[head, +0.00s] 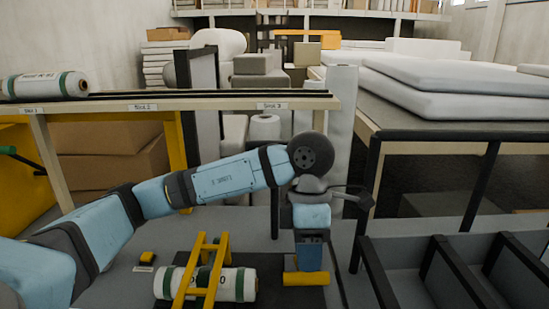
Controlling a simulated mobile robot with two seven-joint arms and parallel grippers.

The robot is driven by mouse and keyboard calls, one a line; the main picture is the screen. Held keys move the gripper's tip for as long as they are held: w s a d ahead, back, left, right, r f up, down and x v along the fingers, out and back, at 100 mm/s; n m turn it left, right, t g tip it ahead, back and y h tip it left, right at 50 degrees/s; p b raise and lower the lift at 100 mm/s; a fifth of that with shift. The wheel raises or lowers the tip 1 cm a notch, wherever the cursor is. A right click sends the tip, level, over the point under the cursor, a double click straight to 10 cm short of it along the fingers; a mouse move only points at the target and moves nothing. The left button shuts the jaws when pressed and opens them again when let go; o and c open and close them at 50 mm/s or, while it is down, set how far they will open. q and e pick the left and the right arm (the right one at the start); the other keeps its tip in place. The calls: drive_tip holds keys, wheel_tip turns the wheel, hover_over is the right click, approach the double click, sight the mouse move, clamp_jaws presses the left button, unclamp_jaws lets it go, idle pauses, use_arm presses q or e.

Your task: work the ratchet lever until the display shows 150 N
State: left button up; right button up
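My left arm comes in from the left and bends down at the wrist. My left gripper (310,250) points down at a yellow bar-like piece (305,279) on a dark mat; whether its fingers touch or close on that piece I cannot tell. A white roll (236,284) with green bands lies left of the gripper, with a yellow frame (186,284) across it. I cannot make out a ratchet lever for certain, and no display reading is legible. My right gripper is out of view.
A shelf (200,105) with labelled places holds another white roll (45,85) at left. Dark open bins (410,270) stand close on the right. A table (450,124) with white slabs is behind them. Cardboard boxes (110,150) sit under the shelf.

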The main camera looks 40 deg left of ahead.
use_arm(q)
drive_tip(key=shift+r, duration=0.1)
idle(0.4)
drive_tip(key=shift+r+p, duration=1.65)
drive_tip(key=shift+r, duration=1.25)
